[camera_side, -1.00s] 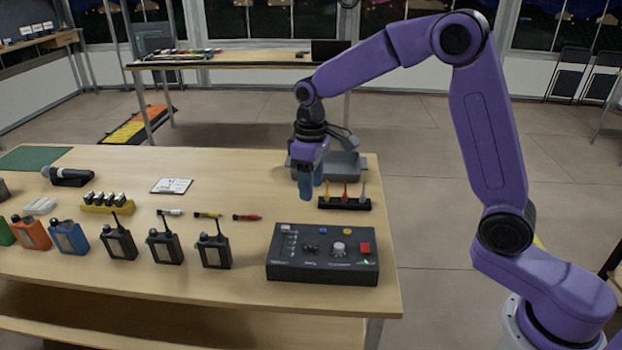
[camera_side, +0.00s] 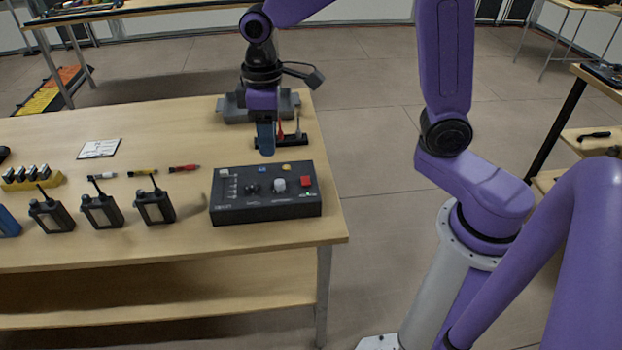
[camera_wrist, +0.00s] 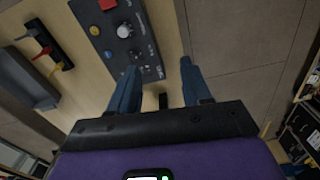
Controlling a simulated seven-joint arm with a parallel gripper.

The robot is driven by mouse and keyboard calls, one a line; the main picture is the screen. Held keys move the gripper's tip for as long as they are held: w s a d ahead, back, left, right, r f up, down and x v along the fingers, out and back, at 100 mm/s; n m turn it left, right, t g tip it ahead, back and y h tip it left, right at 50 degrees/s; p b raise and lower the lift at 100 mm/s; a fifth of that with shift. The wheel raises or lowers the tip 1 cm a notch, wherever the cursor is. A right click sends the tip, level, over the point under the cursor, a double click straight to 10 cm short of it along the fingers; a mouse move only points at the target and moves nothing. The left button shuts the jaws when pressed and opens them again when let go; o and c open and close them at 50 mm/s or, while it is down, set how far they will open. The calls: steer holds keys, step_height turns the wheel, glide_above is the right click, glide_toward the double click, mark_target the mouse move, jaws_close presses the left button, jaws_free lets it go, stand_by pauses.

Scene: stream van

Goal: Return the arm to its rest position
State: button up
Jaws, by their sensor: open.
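In the side view, my gripper (camera_side: 266,150) hangs with its blue fingers pointing down, just behind the black control console (camera_side: 265,208). The fingers overlap there, but the wrist view shows my gripper (camera_wrist: 158,66) open, its two fingers well apart with nothing held between them. The console (camera_wrist: 97,12), with a red button, yellow and blue buttons and a white knob, shows past the left finger. I cannot tell how high the fingertips are above the table. My arm is bent, with its upper part cut off by the top of the side view.
A black rack (camera_side: 297,141) with coloured upright pieces stands close beside the fingers. A grey device (camera_side: 229,110) is behind. Several marker-like sticks (camera_side: 184,168) and black handheld units (camera_side: 155,208) line the table (camera_side: 150,245). The floor (camera_side: 375,215) is open right of the table.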

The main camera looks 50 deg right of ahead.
steer(key=s+d+n, duration=0.2)
steer(key=s+d, duration=0.1)
steer(key=s, duration=0.8)
steer(key=s+d+f+n, duration=0.1)
steer(key=s+d+n, duration=0.1)
steer(key=s, duration=1)
steer(key=shift+s+d+n, duration=0.2)
steer(key=shift+d+n, duration=0.2)
steer(key=shift+d, duration=0.5)
steer(key=shift+o, duration=0.5)
steer(key=shift+w, duration=0.1)
